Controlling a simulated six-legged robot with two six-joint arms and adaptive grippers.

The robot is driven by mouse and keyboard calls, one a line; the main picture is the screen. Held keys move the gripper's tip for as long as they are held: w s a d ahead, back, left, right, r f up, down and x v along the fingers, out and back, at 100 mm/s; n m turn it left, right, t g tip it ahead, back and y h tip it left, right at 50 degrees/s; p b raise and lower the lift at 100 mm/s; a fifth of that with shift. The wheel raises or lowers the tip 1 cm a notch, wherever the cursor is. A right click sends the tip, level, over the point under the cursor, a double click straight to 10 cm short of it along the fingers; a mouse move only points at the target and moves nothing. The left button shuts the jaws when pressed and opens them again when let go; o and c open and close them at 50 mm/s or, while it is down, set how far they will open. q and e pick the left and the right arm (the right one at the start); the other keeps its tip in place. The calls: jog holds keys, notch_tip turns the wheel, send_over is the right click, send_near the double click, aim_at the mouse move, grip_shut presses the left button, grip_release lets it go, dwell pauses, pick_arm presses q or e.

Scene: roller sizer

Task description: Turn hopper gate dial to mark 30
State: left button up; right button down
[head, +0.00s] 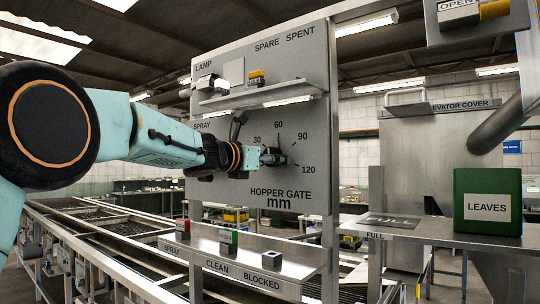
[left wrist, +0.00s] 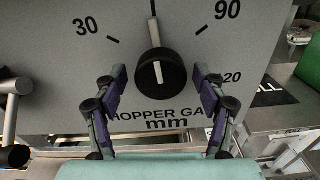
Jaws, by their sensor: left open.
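The hopper gate dial is a round black knob (left wrist: 161,75) on a grey panel (head: 300,110). The 30 lies up left, 90 up right. In the head view the numbers 30, 60, 90 and 120 show around it, but my left gripper (head: 271,157) mostly hides the knob. In the left wrist view my left gripper (left wrist: 158,77) is open, with one finger on each side of the knob and visible gaps. My right gripper is not in view.
A shelf (head: 255,97) with small items sits above the dial. A lower ledge (head: 245,253) holds several small blocks. A green LEAVES box (head: 487,200) stands on a counter at right. Conveyor rails run along the left.

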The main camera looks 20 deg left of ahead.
pick_arm(q)
jog(key=shift+d, duration=0.1)
jog(key=shift+w, duration=0.1)
jog(key=c, duration=1.2)
jog(key=shift+o, duration=0.2)
jog(key=n+p, duration=0.1)
jog(key=n, duration=0.4)
jog(key=shift+r+n+p, duration=0.2)
jog(key=shift+n+p, duration=0.1)
jog(key=shift+p, duration=0.1)
jog(key=shift+d+n+p, duration=0.1)
jog(key=shift+n+p, duration=0.8)
jog(key=shift+n, duration=1.3)
